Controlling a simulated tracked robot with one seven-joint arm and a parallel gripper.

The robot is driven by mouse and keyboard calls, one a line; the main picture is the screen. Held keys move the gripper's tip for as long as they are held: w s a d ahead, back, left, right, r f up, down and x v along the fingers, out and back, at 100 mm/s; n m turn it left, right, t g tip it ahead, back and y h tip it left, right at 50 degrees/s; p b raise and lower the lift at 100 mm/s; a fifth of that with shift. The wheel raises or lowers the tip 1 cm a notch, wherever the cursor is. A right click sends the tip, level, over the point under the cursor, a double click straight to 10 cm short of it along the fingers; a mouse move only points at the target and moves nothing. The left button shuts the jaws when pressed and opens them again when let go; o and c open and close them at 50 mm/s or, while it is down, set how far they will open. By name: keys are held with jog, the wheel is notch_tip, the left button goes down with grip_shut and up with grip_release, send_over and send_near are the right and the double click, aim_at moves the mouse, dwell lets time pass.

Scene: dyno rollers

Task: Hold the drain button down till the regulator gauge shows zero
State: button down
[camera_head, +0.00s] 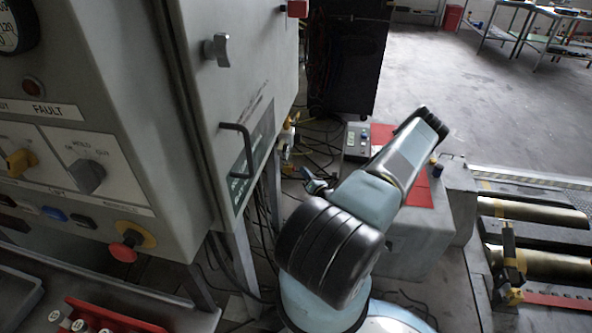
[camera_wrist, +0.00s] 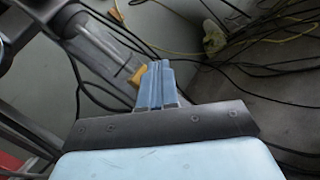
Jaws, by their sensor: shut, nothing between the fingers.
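My gripper (camera_wrist: 157,68) is shut and empty in the wrist view, its blue fingers pressed together. A clear-walled cylinder with a dark top, seemingly the regulator's bowl (camera_wrist: 103,50), is just left of the fingertips. A small orange-yellow piece (camera_wrist: 137,76) shows close beside the fingers, partly behind them; I cannot tell whether it is the drain button or whether they touch. In the head view my gripper (camera_head: 316,184) is partly behind my arm, below a small yellow-and-white fitting (camera_head: 288,134) at the cabinet's side. I cannot make out a regulator gauge in either view.
A grey cabinet (camera_head: 215,130) with a handle stands left of my arm. A control panel (camera_head: 70,130) with knobs, a red stop button (camera_head: 124,250) and a cut-off dial (camera_head: 8,25) is further left. Loose cables lie on the floor. Rollers (camera_head: 540,265) lie at right.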

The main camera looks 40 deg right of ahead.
jog(key=shift+s+d, duration=1.65)
jog(key=shift+s, duration=0.25)
